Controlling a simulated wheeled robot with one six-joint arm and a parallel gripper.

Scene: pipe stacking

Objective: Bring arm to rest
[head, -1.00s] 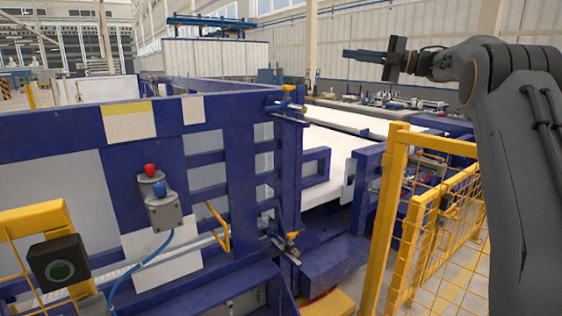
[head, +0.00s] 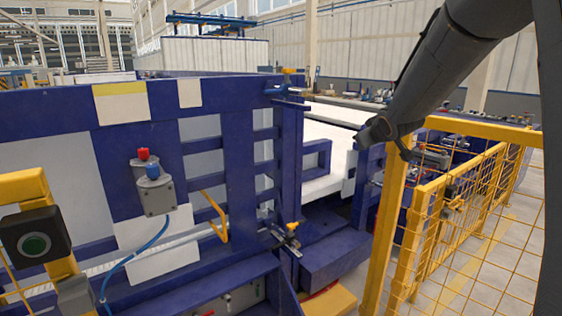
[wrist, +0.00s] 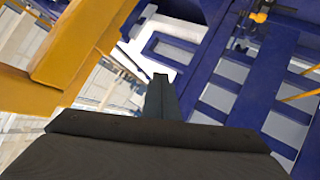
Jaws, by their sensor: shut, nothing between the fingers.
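My gripper (wrist: 161,95) shows in the wrist view as a dark body with its narrow fingers together, shut and empty. The wrist view looks down past it at a blue frame (wrist: 225,85) on the right and a thick yellow bar (wrist: 85,55) on the left. In the head view my forearm slopes down from the upper right, its lower end near the yellow fence post. I cannot clearly make out the fingers there.
A yellow mesh fence (head: 470,215) stands at the right, close to my arm. The large blue frame (head: 240,170) fills the middle and left. A control box with red and blue buttons (head: 153,185) hangs on it. A dark button box (head: 35,243) is at the lower left.

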